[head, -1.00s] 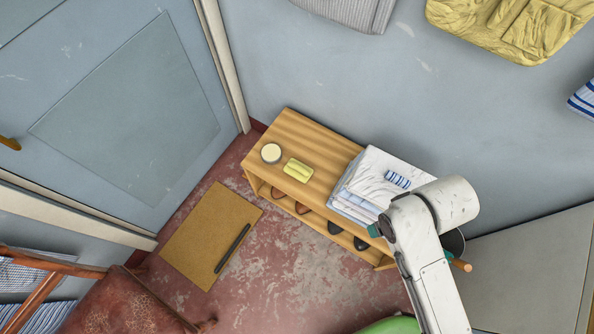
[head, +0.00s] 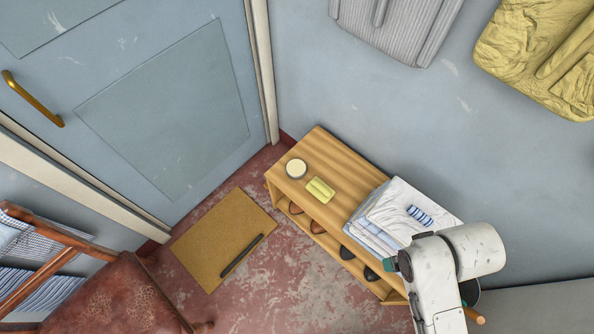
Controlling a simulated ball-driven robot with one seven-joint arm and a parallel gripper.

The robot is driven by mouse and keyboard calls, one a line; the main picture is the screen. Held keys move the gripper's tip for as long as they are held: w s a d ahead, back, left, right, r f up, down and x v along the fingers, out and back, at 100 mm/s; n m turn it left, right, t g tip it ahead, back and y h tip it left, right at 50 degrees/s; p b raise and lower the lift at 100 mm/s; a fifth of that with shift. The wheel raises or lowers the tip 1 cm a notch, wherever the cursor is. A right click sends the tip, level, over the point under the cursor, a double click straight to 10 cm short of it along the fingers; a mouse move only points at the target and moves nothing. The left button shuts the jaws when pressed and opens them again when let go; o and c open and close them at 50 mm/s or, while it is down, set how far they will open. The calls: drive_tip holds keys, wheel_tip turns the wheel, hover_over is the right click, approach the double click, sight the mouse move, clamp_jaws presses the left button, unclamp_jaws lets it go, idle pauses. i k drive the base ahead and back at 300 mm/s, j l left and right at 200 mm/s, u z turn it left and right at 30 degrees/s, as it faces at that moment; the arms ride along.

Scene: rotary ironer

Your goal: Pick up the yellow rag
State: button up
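The yellow rag (head: 320,189) is a small, pale yellow folded cloth. It lies flat on top of the wooden bench (head: 342,165), beside a round pale tin or jar. Nothing covers it. My arm comes in from the bottom right, over the right end of the bench, well apart from the rag. My gripper's fingers do not show.
On the bench's right end is a stack of folded white linen (head: 385,205) with a blue-striped roll (head: 419,215) on it. The round tin (head: 296,168) stands close to the rag. Shoes sit underneath. A doormat (head: 215,235) and red chair (head: 110,300) are left.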

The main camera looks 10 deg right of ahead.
sight(317, 187)
drive_tip(key=i+j, duration=0.25)
drive_tip(key=j, duration=0.15)
drive_tip(key=i+j+z, duration=0.1)
drive_tip(key=i+j, duration=0.15)
drive_tip(key=j, duration=0.15)
drive_tip(key=i+j, duration=0.25)
drive_tip(key=j, duration=0.15)
